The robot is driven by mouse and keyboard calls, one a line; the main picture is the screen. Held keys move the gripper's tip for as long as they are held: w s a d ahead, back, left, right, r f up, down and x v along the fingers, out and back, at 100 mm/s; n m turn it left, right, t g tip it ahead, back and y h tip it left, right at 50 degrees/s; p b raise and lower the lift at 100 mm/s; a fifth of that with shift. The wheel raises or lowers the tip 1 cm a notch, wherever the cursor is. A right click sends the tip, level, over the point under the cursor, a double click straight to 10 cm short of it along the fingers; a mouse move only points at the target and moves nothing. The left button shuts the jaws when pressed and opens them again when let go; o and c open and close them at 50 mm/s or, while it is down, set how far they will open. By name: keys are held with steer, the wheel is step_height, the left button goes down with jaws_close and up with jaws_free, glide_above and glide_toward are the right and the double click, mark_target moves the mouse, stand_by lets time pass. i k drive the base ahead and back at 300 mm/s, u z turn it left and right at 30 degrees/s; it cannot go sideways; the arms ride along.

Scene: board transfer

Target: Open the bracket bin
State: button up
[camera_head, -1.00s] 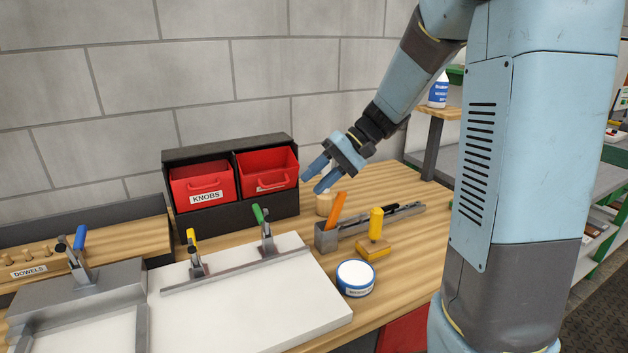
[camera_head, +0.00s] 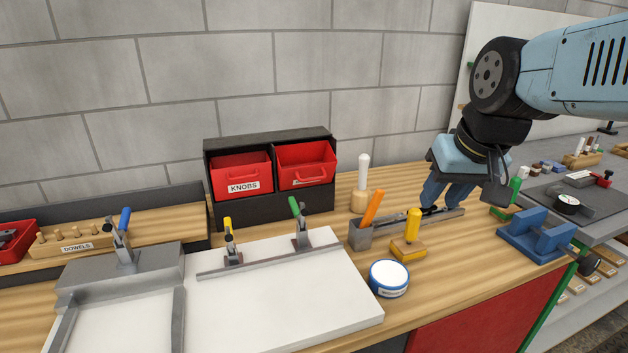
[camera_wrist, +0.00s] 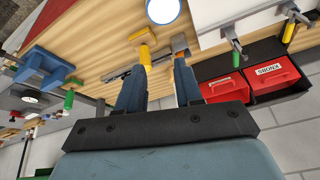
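Two red bins with front handles sit side by side in a black cabinet (camera_head: 268,205) by the wall. The left bin (camera_head: 242,172) is labelled KNOBS. The right bin (camera_head: 307,165) has a pale label largely covered by its handle, which I cannot read; it may be the bracket bin. Both bins show some of their inside at the top. In the wrist view the right bin (camera_wrist: 225,88) appears beside the KNOBS bin (camera_wrist: 270,78). My gripper (camera_head: 438,200) is open and empty, right of the cabinet, above the metal rail; its fingers (camera_wrist: 160,66) stand apart.
A clamped white board (camera_head: 290,300) lies in front. A blue vise (camera_head: 537,235) is at right.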

mark_target(306, 170)
steer(key=z, duration=0.75)
steer(key=k, duration=1.3)
steer(key=u, duration=1.15)
steer(key=i, duration=1)
steer(key=u, duration=0.1)
